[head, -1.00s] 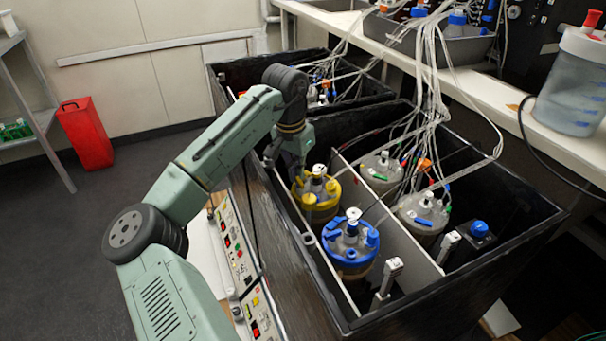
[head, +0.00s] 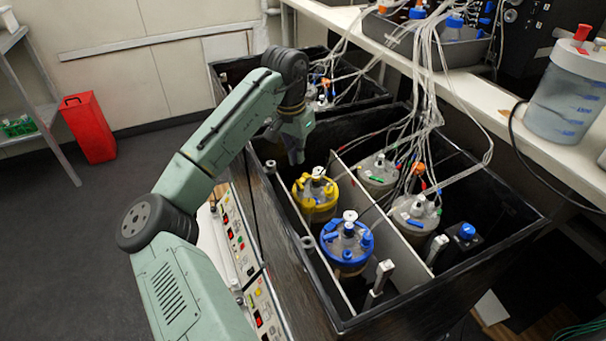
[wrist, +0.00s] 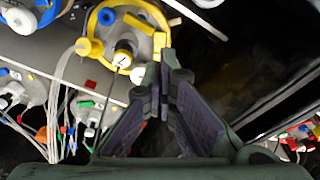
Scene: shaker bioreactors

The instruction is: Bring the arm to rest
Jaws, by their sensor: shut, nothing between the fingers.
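The vessel stands upright in the box, in the same compartment as the blue-ringed vessel (head: 347,246).
Two grey-lidded vessels (head: 378,171) (head: 415,214) stand across a white divider, with pale tubes (head: 428,80) hanging above them. A second black box lies behind. A control panel (head: 238,250) runs along the box front. A red bin (head: 88,128) stands left; floor there is clear.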

